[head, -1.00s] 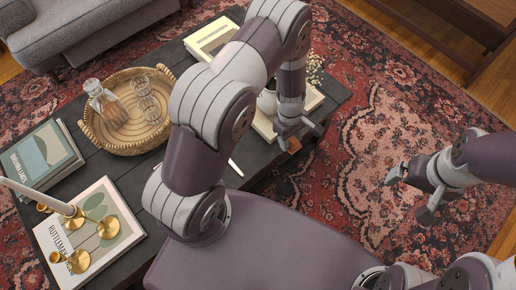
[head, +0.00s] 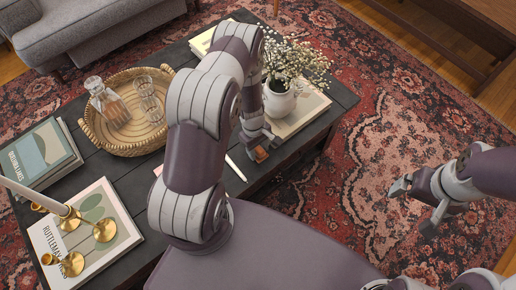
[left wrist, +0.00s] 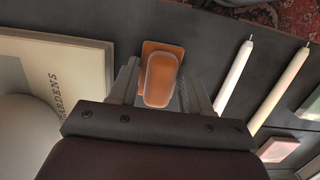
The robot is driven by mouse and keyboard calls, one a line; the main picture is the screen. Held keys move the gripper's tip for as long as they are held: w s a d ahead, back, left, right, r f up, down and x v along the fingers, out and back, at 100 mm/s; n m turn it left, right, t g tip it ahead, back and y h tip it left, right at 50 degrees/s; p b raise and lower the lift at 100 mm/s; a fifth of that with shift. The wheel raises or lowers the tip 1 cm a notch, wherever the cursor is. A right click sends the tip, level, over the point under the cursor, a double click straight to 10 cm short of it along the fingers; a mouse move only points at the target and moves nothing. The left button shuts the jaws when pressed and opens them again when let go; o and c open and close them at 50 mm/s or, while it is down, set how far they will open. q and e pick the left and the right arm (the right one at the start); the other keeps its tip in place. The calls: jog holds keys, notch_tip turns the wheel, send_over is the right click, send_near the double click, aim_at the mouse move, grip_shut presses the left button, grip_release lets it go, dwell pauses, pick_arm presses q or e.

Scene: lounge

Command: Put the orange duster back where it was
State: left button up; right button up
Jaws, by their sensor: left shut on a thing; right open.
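The orange duster (head: 261,155) is a small orange block with a rounded, paler top. It is held at the tip of my left gripper (head: 257,143), over the dark table (head: 283,163) near its front right edge. In the left wrist view the duster (left wrist: 161,78) sits between the two fingers of my left gripper (left wrist: 162,95), which is shut on it. I cannot tell whether the duster touches the table. My right gripper (head: 414,206) is open and empty above the rug at the right.
A white vase of flowers (head: 279,101) stands on a book (head: 308,113) just behind the left gripper. A woven tray (head: 92,132) with glassware is to the left.

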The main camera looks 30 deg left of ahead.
pick_arm(q)
jog(key=shift+f, duration=0.1)
jog(key=o, duration=0.9)
jog(key=shift+o, duration=0.2)
jog(key=shift+r, duration=0.25)
jog(key=s+d+r+m+t+y+p, duration=0.2)
jog(key=r+m, duration=0.6)
jog(key=r, duration=1.9)
jog(key=s+d+r+m+p, duration=0.1)
jog(key=s+d+r+m, duration=0.2)
jog(key=s+r+m, duration=0.2)
jog(key=shift+s+d+r+m, duration=0.2)
jog(key=shift+s+r+m, duration=0.3)
jog(key=shift+s, duration=0.5)
